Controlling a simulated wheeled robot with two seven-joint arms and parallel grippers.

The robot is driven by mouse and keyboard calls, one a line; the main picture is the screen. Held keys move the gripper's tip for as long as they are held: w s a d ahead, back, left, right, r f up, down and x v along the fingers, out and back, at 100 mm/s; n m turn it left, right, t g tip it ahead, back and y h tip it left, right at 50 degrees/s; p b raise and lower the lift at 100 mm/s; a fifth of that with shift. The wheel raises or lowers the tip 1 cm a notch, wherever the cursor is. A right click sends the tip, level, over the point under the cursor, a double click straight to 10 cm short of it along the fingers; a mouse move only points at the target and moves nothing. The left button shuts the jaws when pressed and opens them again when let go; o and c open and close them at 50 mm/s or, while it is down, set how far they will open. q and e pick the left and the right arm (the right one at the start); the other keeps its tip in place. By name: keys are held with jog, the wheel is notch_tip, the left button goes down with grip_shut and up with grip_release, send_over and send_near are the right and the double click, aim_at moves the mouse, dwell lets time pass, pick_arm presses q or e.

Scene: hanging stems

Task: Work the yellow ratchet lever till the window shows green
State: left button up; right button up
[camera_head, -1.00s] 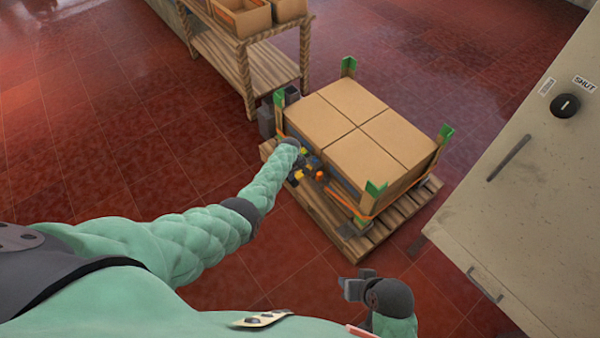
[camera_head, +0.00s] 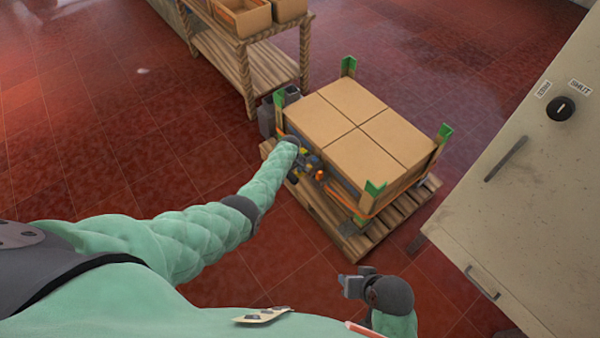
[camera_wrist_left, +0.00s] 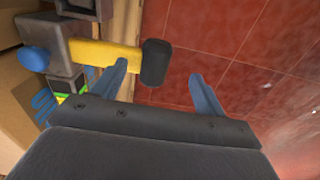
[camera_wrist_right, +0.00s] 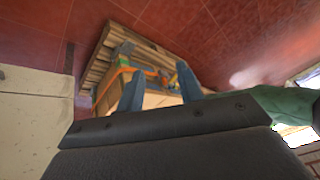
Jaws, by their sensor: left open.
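The yellow ratchet lever (camera_wrist_left: 100,52) with a black end grip (camera_wrist_left: 155,62) sticks out from a grey ratchet body (camera_wrist_left: 64,50) in the left wrist view. My left gripper (camera_head: 304,163) is open at the near side of the strapped carton stack (camera_head: 365,120). In the left wrist view, its fingers stand either side of the black grip, with the left finger against or very near the yellow bar. A small green and yellow patch (camera_wrist_left: 74,96) shows below the ratchet body; I cannot tell if it is the window. My right gripper (camera_head: 352,286) is open and empty (camera_wrist_right: 160,85).
The cartons stand on a wooden pallet (camera_head: 325,218) with green corner guards (camera_head: 373,190) and an orange strap (camera_head: 365,212). A wooden shelf (camera_head: 262,68) with boxes is behind. A pale cabinet (camera_head: 520,190) with a black knob (camera_head: 560,108) stands at the right. Red floor is free on the left.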

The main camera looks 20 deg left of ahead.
jog(key=shift+s+d+f+g+h, duration=0.6)
jog(key=shift+d+f+g+h, duration=0.75)
jog(key=shift+d+f, duration=3.75)
pick_arm(q)
jog(key=shift+r+p, duration=0.9)
jog(key=shift+r, duration=0.05)
jog(key=shift+r+p, duration=2.1)
jog(key=shift+r, duration=0.05)
jog(key=shift+r+p, duration=1.35)
jog(key=shift+r, duration=0.05)
pick_arm(e)
jog(key=s+d+f, duration=0.1)
jog(key=s+f, duration=0.1)
jog(key=f, duration=1.2)
jog(key=s+d+f, duration=0.2)
jog(key=s+f, duration=0.1)
jog(key=f, duration=1.1)
jog(key=shift+s+d+m+t+h, duration=0.25)
jog(key=shift+d+m+t+h, duration=0.05)
jog(key=shift+t+h, duration=0.05)
